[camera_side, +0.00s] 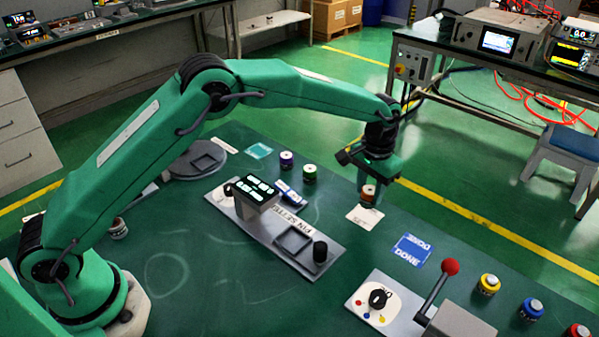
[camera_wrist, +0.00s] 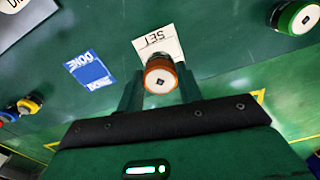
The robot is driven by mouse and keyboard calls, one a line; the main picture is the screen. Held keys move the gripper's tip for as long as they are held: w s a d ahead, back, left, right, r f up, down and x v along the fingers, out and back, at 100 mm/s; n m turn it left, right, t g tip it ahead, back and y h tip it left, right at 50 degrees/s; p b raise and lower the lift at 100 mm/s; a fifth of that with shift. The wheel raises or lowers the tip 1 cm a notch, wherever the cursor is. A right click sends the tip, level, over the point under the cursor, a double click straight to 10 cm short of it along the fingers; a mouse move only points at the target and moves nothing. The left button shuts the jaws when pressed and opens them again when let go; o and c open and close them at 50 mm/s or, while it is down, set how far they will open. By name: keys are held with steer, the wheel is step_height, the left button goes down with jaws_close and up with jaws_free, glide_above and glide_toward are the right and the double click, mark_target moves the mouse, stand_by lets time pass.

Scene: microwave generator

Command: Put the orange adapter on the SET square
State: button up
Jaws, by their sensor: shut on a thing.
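The orange adapter (camera_side: 368,193) is a short cylinder with an orange band and a pale top. My gripper (camera_side: 369,190) is shut on it, and it appears upright. In the wrist view the adapter (camera_wrist: 161,77) sits between the two fingers (camera_wrist: 160,90). The SET square (camera_side: 365,216) is a white card on the green table. In the side view the adapter is over the far edge of the card. In the wrist view it covers the lower part of the SET square (camera_wrist: 155,40). I cannot tell whether the adapter touches the card.
A blue DONE square (camera_side: 410,250) lies beside the SET square. A purple adapter (camera_side: 287,160) and a green adapter (camera_side: 310,174) stand behind the grey instrument plate (camera_side: 255,228). A red-knobbed lever (camera_side: 450,267) and yellow, blue and red adapters are at the front right.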

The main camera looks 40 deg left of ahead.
mark_target(368, 201)
steer(key=shift+f, duration=1.95)
steer(key=shift+f, duration=0.15)
steer(key=o, duration=1.2)
step_height(368, 201, up, 11)
steer(key=shift+r, duration=0.65)
steer(key=shift+r, duration=0.1)
